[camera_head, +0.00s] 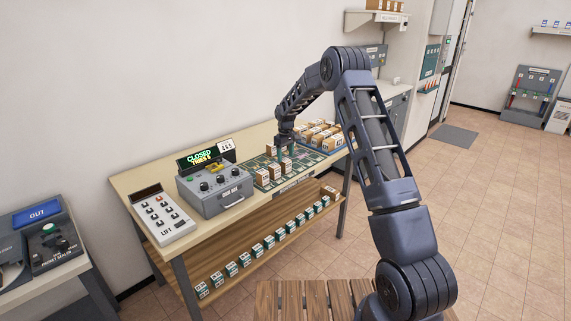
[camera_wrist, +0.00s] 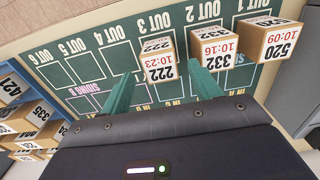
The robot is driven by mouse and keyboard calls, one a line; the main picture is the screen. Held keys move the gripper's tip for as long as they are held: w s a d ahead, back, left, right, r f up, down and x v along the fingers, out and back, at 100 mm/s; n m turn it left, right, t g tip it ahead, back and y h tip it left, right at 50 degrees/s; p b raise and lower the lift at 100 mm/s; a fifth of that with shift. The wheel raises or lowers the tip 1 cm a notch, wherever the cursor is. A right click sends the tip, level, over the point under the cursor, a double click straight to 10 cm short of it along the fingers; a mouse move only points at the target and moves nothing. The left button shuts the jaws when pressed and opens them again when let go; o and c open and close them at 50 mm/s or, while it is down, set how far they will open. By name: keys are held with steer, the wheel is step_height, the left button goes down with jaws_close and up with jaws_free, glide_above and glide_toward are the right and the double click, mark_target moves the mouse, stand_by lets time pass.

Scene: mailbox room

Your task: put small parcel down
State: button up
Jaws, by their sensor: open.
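The small parcel marked 222 10:23 (camera_wrist: 158,63) stands on the green mat (camera_wrist: 88,66) by the OUT 3 label in the wrist view. My gripper (camera_wrist: 161,82) is open, its two teal fingers apart. The parcel lies just beyond the fingertips, between them in the picture; I cannot tell whether they touch it. Parcels marked 332 (camera_wrist: 211,50) and 520 (camera_wrist: 268,42) stand to its right, by OUT 2 and OUT 1. In the head view my gripper (camera_head: 285,151) is low over the mat, among small parcels.
More parcels (camera_head: 320,132) crowd a tray at the bench's far end. A grey control box (camera_head: 213,188) with a CLOSED display and a white LIFT keypad (camera_head: 163,221) stand at the near end. Several boxes (camera_head: 257,251) line the lower shelf. Mat slots left of parcel 222 are empty.

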mark_target(286, 160)
step_height(286, 160, up, 6)
steer(key=shift+f, duration=0.2)
steer(key=shift+s+d+r, duration=0.1)
steer(key=shift+r, duration=0.2)
steer(key=s+d+r+m+t, duration=0.1)
steer(key=s+d+r+m, duration=0.1)
steer(key=s+d+r, duration=0.75)
steer(key=s+d+r+m+t, duration=0.1)
steer(key=s+d+r+m, duration=0.1)
steer(key=s+d+r, duration=0.8)
steer(key=s+d+m+t, duration=0.1)
steer(key=s+d+m, duration=0.1)
steer(key=s, duration=1.5)
steer(key=s+d+r+m+t, duration=0.1)
steer(key=s+d+m, duration=0.2)
steer(key=s, duration=1.5)
steer(key=shift+d+r+t, duration=0.2)
steer(key=shift+d+t, duration=0.1)
steer(key=shift+d, duration=0.6)
